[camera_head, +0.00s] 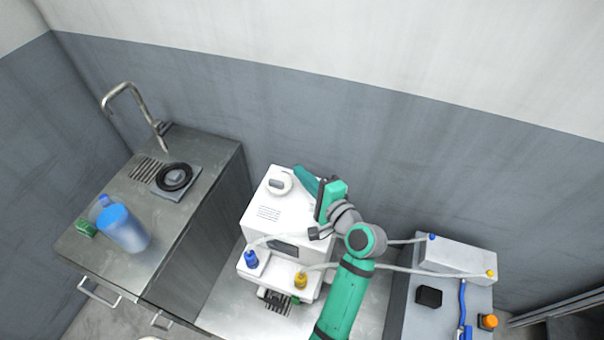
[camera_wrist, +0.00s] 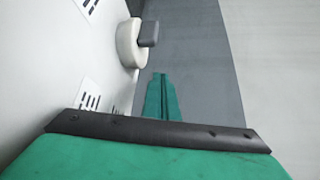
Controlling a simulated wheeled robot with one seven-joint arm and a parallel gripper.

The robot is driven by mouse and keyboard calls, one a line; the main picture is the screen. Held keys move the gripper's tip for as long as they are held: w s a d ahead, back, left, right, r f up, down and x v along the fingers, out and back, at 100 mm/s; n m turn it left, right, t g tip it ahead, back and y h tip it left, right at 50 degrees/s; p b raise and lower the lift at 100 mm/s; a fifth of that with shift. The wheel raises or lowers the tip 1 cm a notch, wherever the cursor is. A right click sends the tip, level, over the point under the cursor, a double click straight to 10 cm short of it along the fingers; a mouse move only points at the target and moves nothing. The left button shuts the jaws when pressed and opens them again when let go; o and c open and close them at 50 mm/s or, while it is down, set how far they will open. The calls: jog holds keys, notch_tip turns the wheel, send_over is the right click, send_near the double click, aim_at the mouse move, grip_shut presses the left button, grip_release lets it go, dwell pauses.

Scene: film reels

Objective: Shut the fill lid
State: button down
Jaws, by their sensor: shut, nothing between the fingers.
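A white machine (camera_head: 270,215) stands on the middle bench. On its top, near the back, sits a round white fitting with a grey tab (camera_head: 279,182), which looks like the fill lid; I cannot tell whether it is open or shut. It also shows in the wrist view as a white round part (camera_wrist: 128,43) with a dark grey tab. My gripper (camera_head: 298,170) is to the right of it, close to the machine's back right edge. In the wrist view my gripper's fingers (camera_wrist: 159,78) are together and empty, below and right of the fitting, apart from it in the picture.
A steel counter (camera_head: 90,255) with a tap and blue container (camera_head: 122,230) is at left. A grey unit (camera_head: 455,255) stands at right. The wall is close behind.

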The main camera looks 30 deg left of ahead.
jog(key=shift+d, duration=0.1)
jog(key=v, duration=0.9)
jog(key=shift+d, duration=0.2)
jog(key=shift+s+d+r, duration=0.2)
jog(key=shift+s+d, duration=0.2)
jog(key=shift+d, duration=0.15)
